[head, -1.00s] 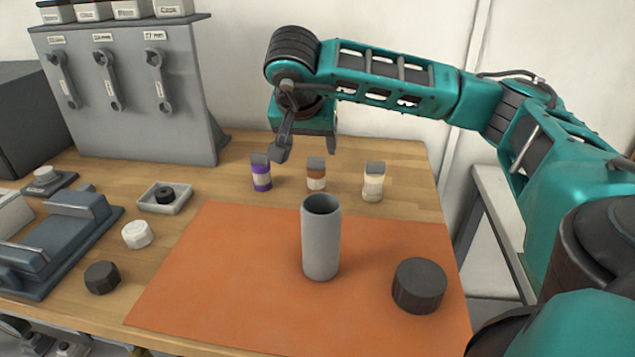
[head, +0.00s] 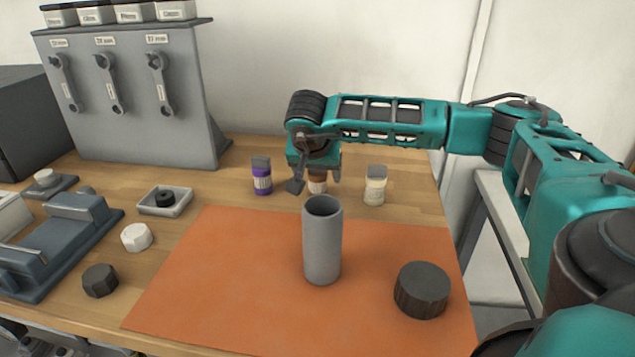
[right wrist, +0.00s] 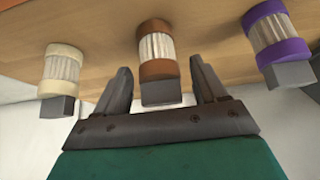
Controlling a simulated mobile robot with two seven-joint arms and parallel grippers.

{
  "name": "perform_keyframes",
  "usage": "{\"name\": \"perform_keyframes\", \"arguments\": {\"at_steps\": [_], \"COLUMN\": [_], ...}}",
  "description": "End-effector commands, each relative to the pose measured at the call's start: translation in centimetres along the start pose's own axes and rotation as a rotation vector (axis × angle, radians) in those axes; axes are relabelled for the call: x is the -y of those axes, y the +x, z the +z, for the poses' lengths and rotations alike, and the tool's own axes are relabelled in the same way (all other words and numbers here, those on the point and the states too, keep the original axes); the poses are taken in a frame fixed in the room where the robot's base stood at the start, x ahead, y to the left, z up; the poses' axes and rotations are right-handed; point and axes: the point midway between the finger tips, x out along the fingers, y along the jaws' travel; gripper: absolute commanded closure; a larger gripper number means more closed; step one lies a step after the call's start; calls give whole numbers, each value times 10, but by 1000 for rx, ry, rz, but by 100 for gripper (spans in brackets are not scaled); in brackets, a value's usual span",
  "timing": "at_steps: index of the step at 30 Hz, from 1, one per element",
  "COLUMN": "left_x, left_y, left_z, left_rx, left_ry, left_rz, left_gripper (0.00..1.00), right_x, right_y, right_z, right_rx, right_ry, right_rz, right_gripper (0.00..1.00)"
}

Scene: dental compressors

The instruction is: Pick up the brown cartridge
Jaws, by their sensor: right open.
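The brown cartridge (head: 317,186) stands on the wooden table behind the orange mat, between a purple cartridge (head: 262,177) and a cream cartridge (head: 375,187). In the head view its top is hidden by my right gripper (head: 316,184), which is above and around it. In the right wrist view the brown cartridge (right wrist: 158,55) has a pale ribbed band and a grey end. That grey end sits between the two open fingers of my right gripper (right wrist: 160,85), with a gap on each side. My left gripper is not in view.
A grey open cylinder (head: 322,240) stands on the orange mat (head: 220,270), in front of the brown cartridge. A dark round cap (head: 421,289) lies to its right. A grey wrench rack (head: 130,110) stands at the back left. The purple and cream cartridges flank the gripper closely.

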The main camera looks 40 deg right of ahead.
Motion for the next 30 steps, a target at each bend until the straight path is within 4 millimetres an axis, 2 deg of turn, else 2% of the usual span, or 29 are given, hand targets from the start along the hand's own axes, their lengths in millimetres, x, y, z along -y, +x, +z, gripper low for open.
{"name": "perform_keyframes", "arguments": {"at_steps": [4,21,30], "left_x": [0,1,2], "left_y": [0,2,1], "left_z": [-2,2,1], "left_rx": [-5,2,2], "left_ry": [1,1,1], "left_rz": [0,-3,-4], "left_gripper": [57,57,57], "right_x": [0,0,0], "right_y": [0,-1,-2], "right_z": [0,0,-1], "right_rx": [0,0,0], "right_ry": [0,0,1], "right_rz": [0,0,-1], "right_gripper": [30,84,86]}}
